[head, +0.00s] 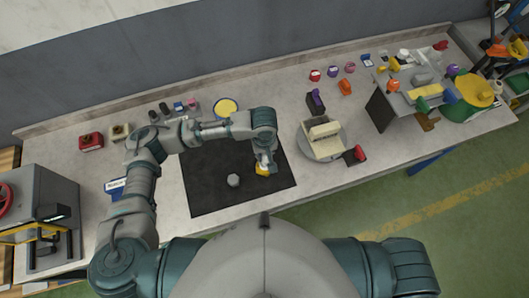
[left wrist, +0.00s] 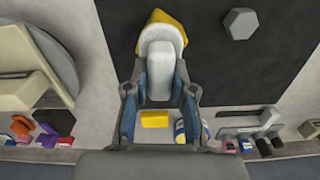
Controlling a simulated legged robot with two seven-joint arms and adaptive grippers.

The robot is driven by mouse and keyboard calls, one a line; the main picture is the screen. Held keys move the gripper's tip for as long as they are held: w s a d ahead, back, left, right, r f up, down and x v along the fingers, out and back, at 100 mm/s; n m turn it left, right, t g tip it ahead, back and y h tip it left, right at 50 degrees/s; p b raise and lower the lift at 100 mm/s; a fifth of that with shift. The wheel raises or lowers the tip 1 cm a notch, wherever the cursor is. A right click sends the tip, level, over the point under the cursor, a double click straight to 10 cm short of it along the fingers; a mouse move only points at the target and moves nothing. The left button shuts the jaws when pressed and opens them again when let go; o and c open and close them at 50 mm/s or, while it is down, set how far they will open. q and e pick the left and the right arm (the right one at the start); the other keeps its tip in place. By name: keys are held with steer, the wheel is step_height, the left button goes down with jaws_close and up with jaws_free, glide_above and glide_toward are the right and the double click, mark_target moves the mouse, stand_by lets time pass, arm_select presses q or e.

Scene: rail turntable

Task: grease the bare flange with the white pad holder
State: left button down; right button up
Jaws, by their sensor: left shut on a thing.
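My left gripper (head: 266,160) is shut on the white pad holder (left wrist: 157,75), which has a yellow pad at its far end. In the head view the yellow end (head: 262,170) shows just below the fingers, over the right part of the dark mat. A round grey turntable (head: 312,152) stands to the right of the gripper, apart from it. It carries a cream rail-shaped piece (head: 324,131), which shows partly at the left of the wrist view (left wrist: 22,85). I cannot tell which flange is bare. My right gripper is out of view.
A grey hexagonal piece (head: 234,180) lies on the dark mat (head: 215,200). A yellow round dish (head: 225,107) is behind the mat. A purple-topped block (head: 315,101) and a red-and-black item (head: 355,155) stand near the turntable. A crowded raised board (head: 381,108) is farther right.

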mark_target(264, 154)
arm_select(q)
steer(key=shift+s+a+f+p, duration=0.1)
steer(key=shift+f+p, duration=0.1)
steer(key=shift+p, duration=0.3)
stand_by(1.5)
step_height(264, 154, up, 6)
steer(key=p, duration=0.7)
steer(key=shift+f, duration=0.25)
steer(key=shift+r, duration=0.9)
